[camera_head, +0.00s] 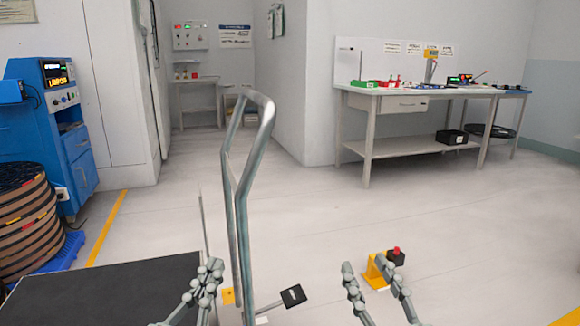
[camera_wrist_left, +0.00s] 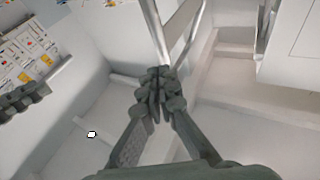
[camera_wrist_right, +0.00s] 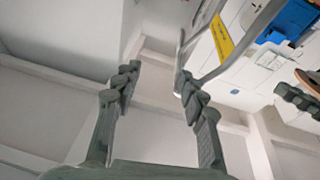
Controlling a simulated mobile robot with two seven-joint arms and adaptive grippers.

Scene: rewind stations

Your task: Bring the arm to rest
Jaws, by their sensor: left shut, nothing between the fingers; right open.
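My left gripper (camera_head: 210,270) is at the bottom of the head view, left of a grey metal tube handle. Its fingers are closed together and empty, as the left wrist view (camera_wrist_left: 158,85) also shows. My right gripper (camera_head: 367,270) is to the right of the handle at about the same height in the picture. Its two fingers stand apart with nothing between them, as the right wrist view (camera_wrist_right: 158,80) also shows. Both grippers point forward. I cannot tell how far the left gripper is from the handle.
The metal handle (camera_head: 240,190) rises between my grippers, beside a dark flat platform (camera_head: 110,290). A blue cabinet (camera_head: 75,140) and stacked coils (camera_head: 28,225) stand left. A workbench (camera_head: 430,92) stands at the back right.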

